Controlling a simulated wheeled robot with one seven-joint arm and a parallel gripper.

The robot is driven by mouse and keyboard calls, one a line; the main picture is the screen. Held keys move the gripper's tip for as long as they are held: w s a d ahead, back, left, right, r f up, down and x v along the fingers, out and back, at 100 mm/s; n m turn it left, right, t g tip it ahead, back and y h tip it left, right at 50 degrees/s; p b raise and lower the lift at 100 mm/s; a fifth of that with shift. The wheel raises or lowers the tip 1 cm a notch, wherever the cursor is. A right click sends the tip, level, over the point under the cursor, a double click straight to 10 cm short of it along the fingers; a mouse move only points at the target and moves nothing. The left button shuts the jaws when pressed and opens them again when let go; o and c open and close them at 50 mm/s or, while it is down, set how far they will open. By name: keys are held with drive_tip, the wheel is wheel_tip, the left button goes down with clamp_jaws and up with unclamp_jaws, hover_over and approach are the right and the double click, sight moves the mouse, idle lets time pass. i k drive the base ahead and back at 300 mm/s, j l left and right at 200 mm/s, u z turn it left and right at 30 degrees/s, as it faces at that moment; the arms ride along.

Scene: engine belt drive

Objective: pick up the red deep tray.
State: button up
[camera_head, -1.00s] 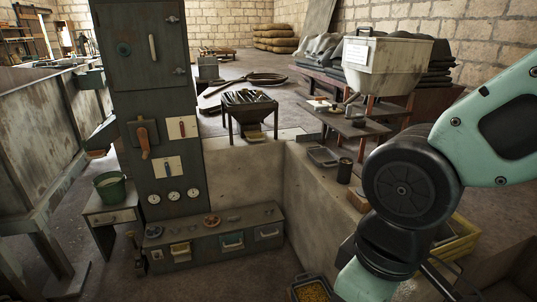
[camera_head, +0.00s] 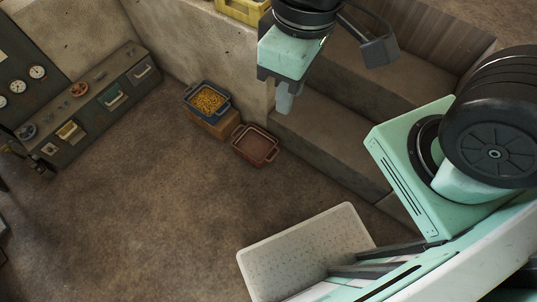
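The red deep tray (camera_head: 255,145) is a reddish-brown, rectangular, open tray with handles. It sits on the brown floor beside a concrete step and looks empty. My gripper (camera_head: 284,104) is above and a little to the right of the tray in the picture, apart from it.
A blue tray (camera_head: 207,101) of yellow pieces stands on a wooden block (camera_head: 222,124) just left of the red tray. Concrete steps (camera_head: 328,134) rise to the right. The floor (camera_head: 150,215) in front is clear.

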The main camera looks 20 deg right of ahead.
sight(256, 145)
drive_tip(key=i+j+u, duration=0.55)
drive_tip(key=i, duration=0.15)
drive_tip(key=i+u, duration=0.3)
drive_tip(key=i, duration=0.05)
